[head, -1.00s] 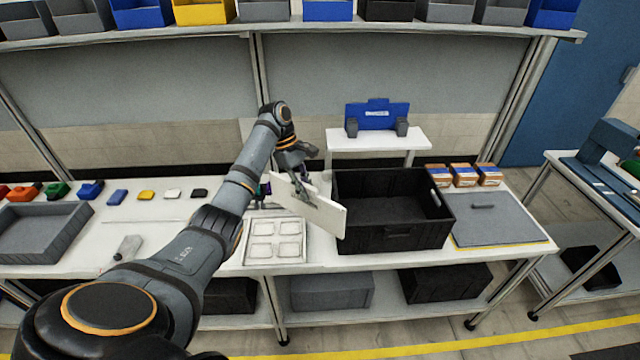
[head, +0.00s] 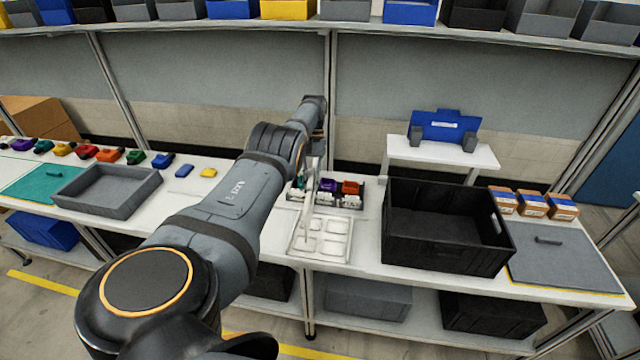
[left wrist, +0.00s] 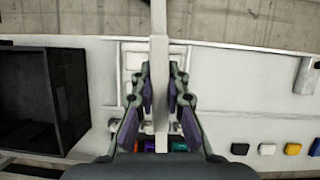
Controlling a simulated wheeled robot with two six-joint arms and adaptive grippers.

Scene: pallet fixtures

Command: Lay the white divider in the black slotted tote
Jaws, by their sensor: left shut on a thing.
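The white divider (head: 309,195) is a thin flat panel, seen nearly edge-on in the head view, hanging above the white tray. In the left wrist view the divider (left wrist: 160,100) runs as a pale strip between the fingers. My left gripper (left wrist: 160,72) is shut on it; in the head view the gripper (head: 314,158) is partly hidden by my arm. The black tote (head: 443,258) stands open on the table, to the right of the divider and apart from it. Its inside looks empty; I cannot make out its slots. My right gripper is not in view.
A white compartment tray (head: 322,238) lies below the divider, with a rack of coloured parts (head: 340,190) behind it. A grey panel (head: 560,260) and several small boxes (head: 533,204) are right of the tote. A white stand (head: 440,152) with a blue piece is behind.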

